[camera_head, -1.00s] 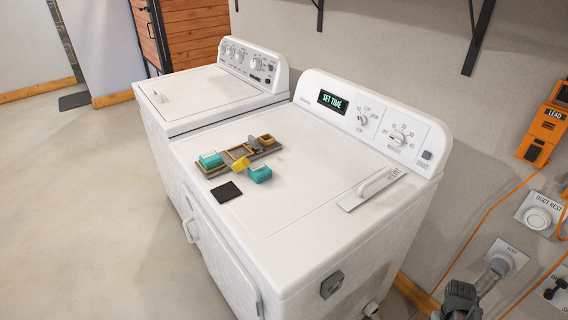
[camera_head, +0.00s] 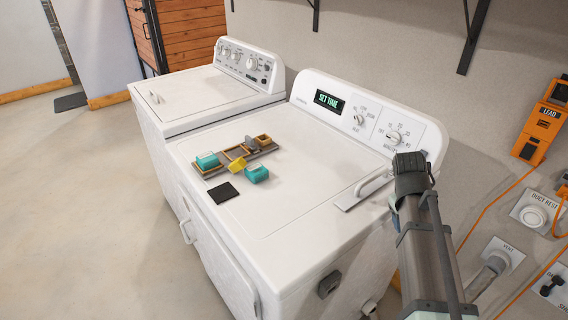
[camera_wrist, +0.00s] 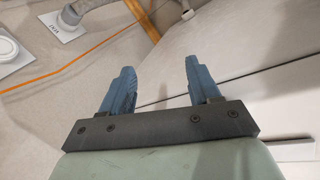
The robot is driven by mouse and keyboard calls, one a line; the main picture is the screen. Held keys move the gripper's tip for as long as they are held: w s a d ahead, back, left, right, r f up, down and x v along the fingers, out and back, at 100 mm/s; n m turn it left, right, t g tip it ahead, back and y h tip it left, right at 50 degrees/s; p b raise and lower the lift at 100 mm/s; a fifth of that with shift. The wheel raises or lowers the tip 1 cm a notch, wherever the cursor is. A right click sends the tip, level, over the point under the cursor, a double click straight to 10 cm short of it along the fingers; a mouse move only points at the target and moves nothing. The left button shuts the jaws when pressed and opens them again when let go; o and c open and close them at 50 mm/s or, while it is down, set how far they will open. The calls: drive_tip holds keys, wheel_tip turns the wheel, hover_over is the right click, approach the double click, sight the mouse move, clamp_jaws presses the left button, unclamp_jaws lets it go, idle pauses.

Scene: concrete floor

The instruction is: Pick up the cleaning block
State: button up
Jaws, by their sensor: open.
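Small items sit on the top of the near white machine. A teal block (camera_head: 207,160) lies at the left end of a long grey tray (camera_head: 216,171). A second teal block (camera_head: 256,175) lies on the machine top in front of the tray. A yellow block (camera_head: 237,165) sits tilted at the tray's front edge. I cannot tell which is the cleaning block. My gripper (camera_wrist: 157,70) shows two blue fingers spread apart with nothing between them. In the head view my arm rises at the right, apart from the blocks; the fingers cannot be made out there.
A flat black pad (camera_head: 223,193) lies left of the loose teal block. The near machine (camera_head: 310,215) has a raised lint handle (camera_head: 373,184) at right and a control panel behind. A second white machine (camera_head: 205,97) stands behind left.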

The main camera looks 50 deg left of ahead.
wheel_tip(320, 180, up, 4)
drive_tip(key=s+a, duration=0.1)
drive_tip(key=a, duration=0.2)
drive_tip(key=n+g+y, duration=0.5)
drive_tip(key=n+y, duration=0.1)
drive_tip(key=n, duration=0.6)
approach(237, 160)
drive_tip(key=x, duration=0.5)
drive_tip(key=shift+d+f, duration=0.1)
drive_tip(key=shift+f, duration=0.15)
drive_tip(key=shift+x, duration=2.65)
drive_tip(key=shift+r, duration=0.1)
drive_tip(key=shift+c, duration=0.3)
